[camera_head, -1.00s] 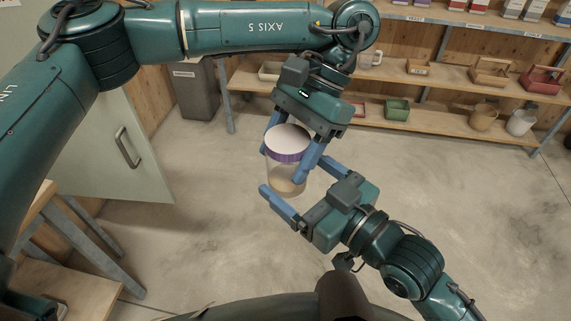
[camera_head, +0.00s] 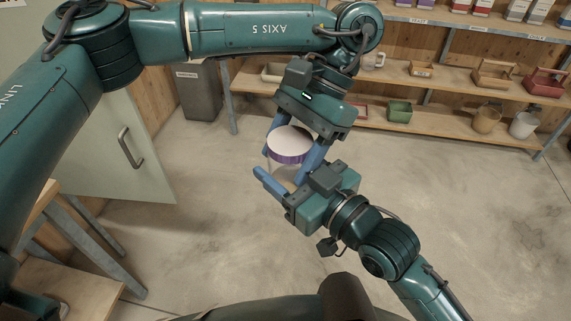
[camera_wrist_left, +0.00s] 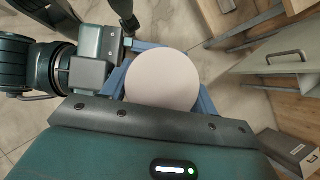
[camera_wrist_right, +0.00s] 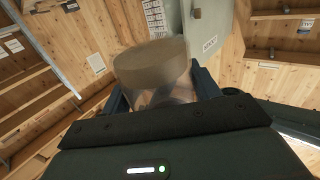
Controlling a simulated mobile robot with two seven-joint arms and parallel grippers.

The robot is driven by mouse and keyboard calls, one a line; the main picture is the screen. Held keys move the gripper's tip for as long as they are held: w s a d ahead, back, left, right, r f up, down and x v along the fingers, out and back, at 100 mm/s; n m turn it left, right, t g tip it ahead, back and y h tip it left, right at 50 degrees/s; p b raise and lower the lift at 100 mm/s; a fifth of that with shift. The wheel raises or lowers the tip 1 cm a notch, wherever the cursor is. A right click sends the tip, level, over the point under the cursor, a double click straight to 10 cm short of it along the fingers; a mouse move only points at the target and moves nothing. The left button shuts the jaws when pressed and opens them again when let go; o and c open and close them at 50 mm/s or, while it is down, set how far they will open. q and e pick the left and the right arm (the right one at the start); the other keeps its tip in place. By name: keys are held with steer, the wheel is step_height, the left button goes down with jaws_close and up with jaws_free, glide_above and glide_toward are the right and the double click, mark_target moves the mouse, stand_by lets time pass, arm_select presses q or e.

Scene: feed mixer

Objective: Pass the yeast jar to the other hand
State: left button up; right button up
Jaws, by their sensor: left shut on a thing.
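The yeast jar (camera_head: 289,143) has a pale lid with a purple rim and a clear body. My left gripper (camera_head: 286,158) is shut on it from above and holds it upright in the air. In the left wrist view the round lid (camera_wrist_left: 163,80) fills the space between the blue fingers. My right gripper (camera_head: 287,170) is at the jar's lower part, its fingers open on either side. In the right wrist view the tan bottom and clear wall of the jar (camera_wrist_right: 155,68) show between the fingers. Contact with the right fingers cannot be told; the lower jar is partly hidden.
Wooden shelves (camera_head: 440,125) with boxes, a green tray (camera_head: 399,111) and mugs stand at the back. A grey bin (camera_head: 197,92) and a pale door with a handle (camera_head: 128,150) are at left. The concrete floor under the grippers is clear.

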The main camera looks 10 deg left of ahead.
arm_select(q)
steer(key=shift+w, duration=0.1)
arm_select(e)
steer(key=shift+s+a, duration=0.1)
steer(key=shift+s, duration=0.05)
steer(key=shift+c, duration=1.4)
arm_select(q)
steer(key=o, duration=0.8)
arm_select(e)
steer(key=shift+c, duration=0.8)
arm_select(q)
steer(key=o, duration=0.3)
steer(key=shift+s+d, duration=0.15)
steer(key=shift+s, duration=0.05)
arm_select(e)
steer(key=shift+w, duration=0.2)
